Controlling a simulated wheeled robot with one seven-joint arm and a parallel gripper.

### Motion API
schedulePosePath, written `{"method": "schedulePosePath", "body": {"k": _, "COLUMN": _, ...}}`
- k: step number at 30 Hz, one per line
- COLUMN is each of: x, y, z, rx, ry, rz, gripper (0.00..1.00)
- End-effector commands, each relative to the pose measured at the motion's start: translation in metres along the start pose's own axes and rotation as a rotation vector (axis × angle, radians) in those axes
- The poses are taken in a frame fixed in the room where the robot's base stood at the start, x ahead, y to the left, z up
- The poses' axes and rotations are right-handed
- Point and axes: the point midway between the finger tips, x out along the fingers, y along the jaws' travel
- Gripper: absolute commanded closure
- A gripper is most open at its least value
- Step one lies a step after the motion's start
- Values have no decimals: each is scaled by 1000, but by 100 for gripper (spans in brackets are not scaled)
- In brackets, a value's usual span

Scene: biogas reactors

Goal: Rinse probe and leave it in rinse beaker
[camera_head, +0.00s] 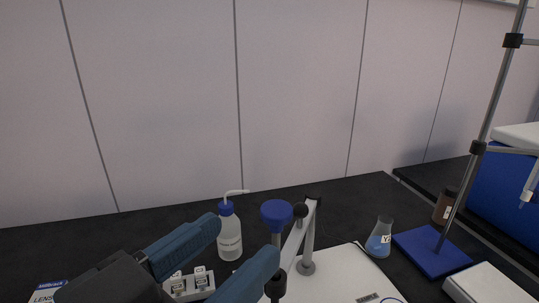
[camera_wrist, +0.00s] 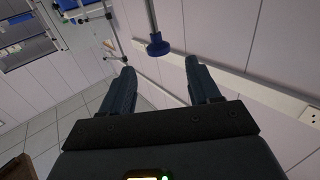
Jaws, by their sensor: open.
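The probe (camera_head: 277,212), with a round blue cap and a thin grey shaft, stands upright at the end of a jointed grey holder arm (camera_head: 309,230). Its lower end is hidden behind my gripper. In the wrist view the blue cap (camera_wrist: 158,46) lies between and beyond the fingertips. My gripper (camera_head: 243,240) is open and empty, its two blue fingers pointing toward the probe from the lower left. It also shows in the wrist view (camera_wrist: 160,68). A white wash bottle (camera_head: 229,238) with a blue cap and bent spout stands behind the fingers. I cannot make out a rinse beaker.
A flask (camera_head: 379,240) with blue liquid stands right of a white plate (camera_head: 335,285). A stand with a blue base (camera_head: 430,252), a brown bottle (camera_head: 444,208) and a white box (camera_head: 490,284) are further right. A white rack (camera_head: 190,288) sits below the fingers. A wall closes the back.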

Motion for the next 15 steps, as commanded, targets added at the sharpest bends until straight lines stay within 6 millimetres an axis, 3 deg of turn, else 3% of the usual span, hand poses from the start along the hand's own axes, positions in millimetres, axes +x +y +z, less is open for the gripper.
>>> {"method": "schedulePosePath", "body": {"k": 5, "x": 11, "y": 4, "z": -1, "rx": 1, "ry": -4, "rz": -3, "gripper": 38}}
{"method": "schedulePosePath", "body": {"k": 15, "x": 62, "y": 3, "z": -1, "rx": 0, "ry": -3, "rz": -2, "gripper": 38}}
